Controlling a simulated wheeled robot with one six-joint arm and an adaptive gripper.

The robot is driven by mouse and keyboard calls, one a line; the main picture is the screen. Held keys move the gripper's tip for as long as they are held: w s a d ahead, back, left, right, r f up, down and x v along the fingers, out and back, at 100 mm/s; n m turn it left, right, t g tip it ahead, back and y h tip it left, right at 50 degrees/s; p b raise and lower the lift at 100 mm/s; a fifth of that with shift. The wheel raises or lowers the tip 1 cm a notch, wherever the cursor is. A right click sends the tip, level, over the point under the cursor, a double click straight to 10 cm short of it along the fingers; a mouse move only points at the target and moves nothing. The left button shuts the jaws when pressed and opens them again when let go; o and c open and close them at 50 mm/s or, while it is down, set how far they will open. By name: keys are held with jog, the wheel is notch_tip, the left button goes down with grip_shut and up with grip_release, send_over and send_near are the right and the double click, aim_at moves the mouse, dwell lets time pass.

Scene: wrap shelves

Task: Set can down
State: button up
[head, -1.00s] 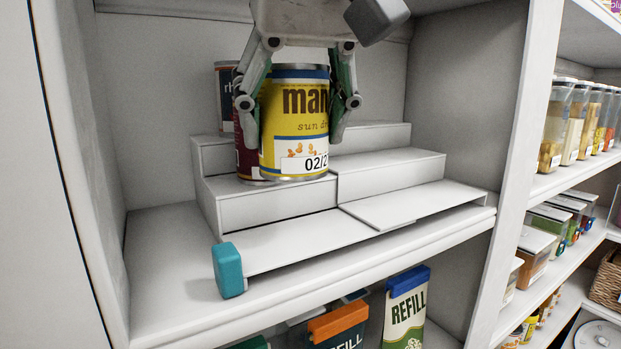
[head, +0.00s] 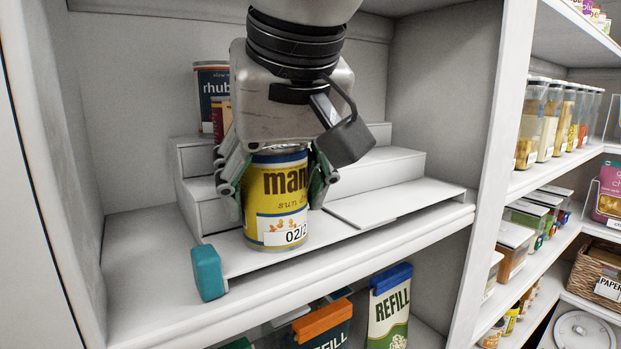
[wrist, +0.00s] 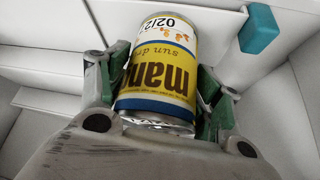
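The yellow mango can (head: 275,205) with a blue band is upright at the front lowest step (head: 350,238) of the white tiered riser. Its base is on or just above that step; I cannot tell which. My gripper (head: 272,188) comes from above, with one finger on each side of the can, and appears shut on it. In the wrist view, the can (wrist: 160,70) lies between the green finger pads, its silver lid end towards me. My gripper's body hides part of the steps behind.
A rhubarb can (head: 211,85) and a dark red can (head: 222,115) stand on the higher steps at the left. A teal block (head: 208,272) sits at the riser's front left corner. The lowest step is clear right of the can.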

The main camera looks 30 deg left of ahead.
jog(key=shift+o, duration=1)
jog(key=shift+r, duration=0.1)
jog(key=shift+s+r, duration=0.1)
jog(key=shift+r, duration=0.25)
jog(key=v, duration=1.1)
jog(key=shift+r, duration=0.2)
jog(key=shift+d, duration=0.15)
